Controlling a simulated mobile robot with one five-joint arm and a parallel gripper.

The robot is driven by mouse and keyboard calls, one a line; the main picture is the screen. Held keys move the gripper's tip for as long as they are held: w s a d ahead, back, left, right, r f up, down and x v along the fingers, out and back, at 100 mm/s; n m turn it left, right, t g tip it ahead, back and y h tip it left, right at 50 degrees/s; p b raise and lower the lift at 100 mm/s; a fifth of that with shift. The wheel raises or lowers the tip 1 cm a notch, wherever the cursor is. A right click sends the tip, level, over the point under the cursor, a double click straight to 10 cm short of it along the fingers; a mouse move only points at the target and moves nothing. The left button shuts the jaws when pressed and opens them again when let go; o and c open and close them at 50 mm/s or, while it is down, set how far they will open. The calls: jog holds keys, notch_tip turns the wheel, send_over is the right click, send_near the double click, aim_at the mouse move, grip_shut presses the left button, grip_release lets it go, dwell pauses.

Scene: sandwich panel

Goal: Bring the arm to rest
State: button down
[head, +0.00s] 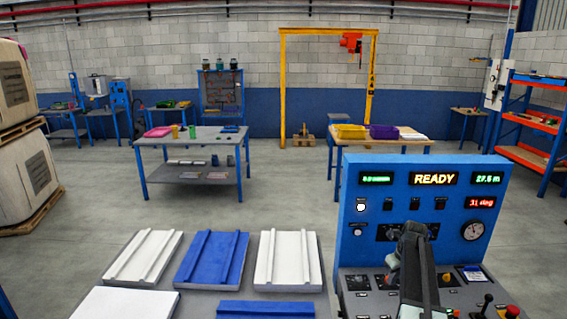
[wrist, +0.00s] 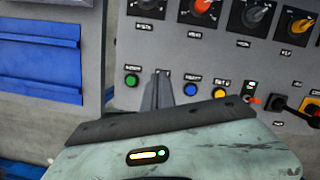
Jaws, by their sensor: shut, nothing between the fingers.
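My gripper (wrist: 160,88) is shut and empty in the wrist view, its two dark fingers together between a green button (wrist: 131,80) and a blue button (wrist: 190,89). I cannot tell whether the fingertips touch the panel. In the head view my dark arm stands in front of the blue control panel (head: 365,190) and hides part of its lower face and console. The panel shows a lit READY display (head: 435,179).
White and blue ribbed panels (head: 212,258) lie left of the console. A red mushroom button (head: 512,310) and a black lever (head: 486,303) stand at the console's right. Behind are a grey table (head: 190,139), a wooden-topped table (head: 380,146) and open floor.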

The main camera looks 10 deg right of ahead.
jog(key=s+a+n+g, duration=0.15)
jog(key=a+n, duration=0.95)
jog(key=a, duration=2)
jog(key=s+a+n, duration=0.4)
jog(key=s+n, duration=0.2)
jog(key=n, duration=0.5)
jog(key=s+a+n, duration=0.4)
jog(key=s+n, duration=0.3)
jog(key=n, duration=0.5)
jog(key=shift+a+f+g, duration=0.25)
jog(key=shift+g, duration=0.2)
